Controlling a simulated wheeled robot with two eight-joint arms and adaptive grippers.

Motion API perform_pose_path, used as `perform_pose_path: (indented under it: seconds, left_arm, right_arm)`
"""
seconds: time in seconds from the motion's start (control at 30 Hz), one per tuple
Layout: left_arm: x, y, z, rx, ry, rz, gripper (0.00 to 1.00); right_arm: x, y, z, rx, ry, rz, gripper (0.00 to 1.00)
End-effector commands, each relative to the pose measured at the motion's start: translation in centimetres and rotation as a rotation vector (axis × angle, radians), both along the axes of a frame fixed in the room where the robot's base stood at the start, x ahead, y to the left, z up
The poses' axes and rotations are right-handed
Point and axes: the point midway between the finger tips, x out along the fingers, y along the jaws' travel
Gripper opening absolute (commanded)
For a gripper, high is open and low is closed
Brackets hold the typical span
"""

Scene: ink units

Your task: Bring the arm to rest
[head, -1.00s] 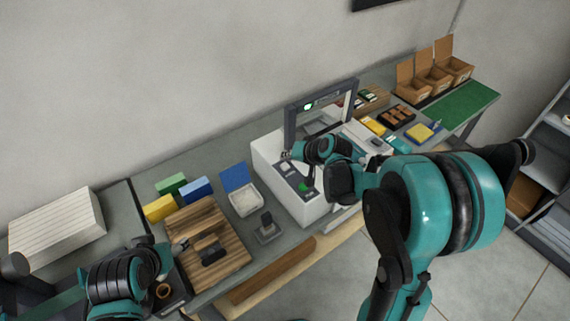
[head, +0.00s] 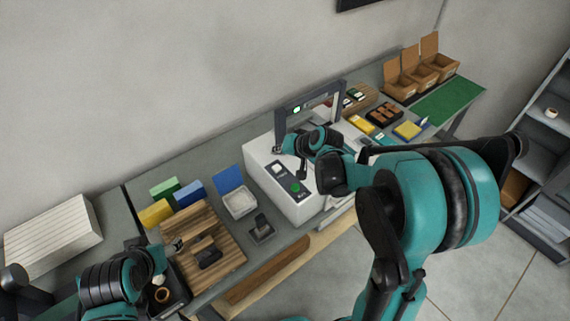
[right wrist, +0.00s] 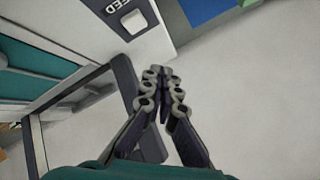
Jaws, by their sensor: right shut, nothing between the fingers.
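My right gripper (head: 277,150) is small and partly hidden by its own wrist in the head view, above the back left of the white machine (head: 265,158). In the right wrist view the right gripper (right wrist: 160,76) has its fingers together, with nothing between them. In the head view the panel also has a green button (head: 295,187). My left gripper (head: 176,245) is near the wooden board at lower left, too small to read.
A dark frame (head: 281,120) rises from the machine close to my right wrist. A blue-lidded tray (head: 240,203), colored boxes (head: 155,213) and a wooden board (head: 228,250) stand to the left. Cardboard boxes (head: 425,75) and a green mat (head: 450,100) are at the far right.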

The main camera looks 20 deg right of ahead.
Motion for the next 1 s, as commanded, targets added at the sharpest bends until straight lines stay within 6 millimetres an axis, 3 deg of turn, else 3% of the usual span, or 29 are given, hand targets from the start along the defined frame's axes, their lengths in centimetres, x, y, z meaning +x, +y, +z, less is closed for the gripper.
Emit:
perform_pose_path:
  seconds: [0.33,0.47,0.57,0.77,1.0]
  left_arm:
    - [0.0,0.0,-0.1,0.000,0.000,0.000,0.60]
    - [0.0,0.0,-1.3,0.000,0.000,0.000,0.60]
    - [0.0,0.0,-2.9,0.000,0.000,0.000,0.60]
    - [0.0,0.0,-6.7,0.000,0.000,0.000,0.60]
    - [0.0,0.0,-10.5,0.000,0.000,0.000,0.60]
  right_arm:
    - [-0.2,0.0,0.0,-0.003,0.001,0.002,0.00]
    - [-1.8,0.5,0.0,-0.037,0.007,0.013,0.00]
    - [-4.6,1.0,-0.1,-0.094,0.017,0.033,0.00]
    - [-12.0,1.6,-1.2,-0.245,0.037,0.079,0.00]
    - [-20.5,1.1,-4.5,-0.420,0.049,0.130,0.00]
